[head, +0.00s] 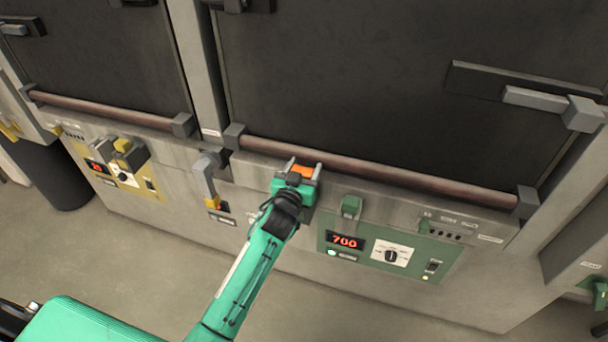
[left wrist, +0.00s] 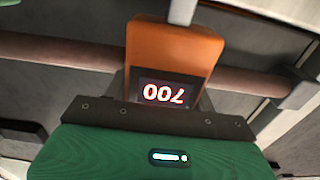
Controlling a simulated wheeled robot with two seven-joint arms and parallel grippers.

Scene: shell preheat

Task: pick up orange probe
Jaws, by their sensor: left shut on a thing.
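The orange probe (left wrist: 172,50) is a box with a small dark screen showing a red 700, upside down in the left wrist view. In the head view only its orange top (head: 302,171) shows between the fingers. My left gripper (head: 301,170) is shut on the probe, in front of the oven's lower rail. Its green body (left wrist: 150,155) fills the bottom of the left wrist view. The probe's lower part is hidden by the gripper. I cannot tell whether the probe touches the panel behind it. My right gripper is not in view.
A reddish-brown rail (head: 400,175) crosses the oven front behind the gripper. A green control panel (head: 420,262) reading 700 is at its right. A yellow-handled holder (head: 208,182) is at its left, and a yellow panel (head: 120,172) lies further left. The floor (head: 150,260) in front is clear.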

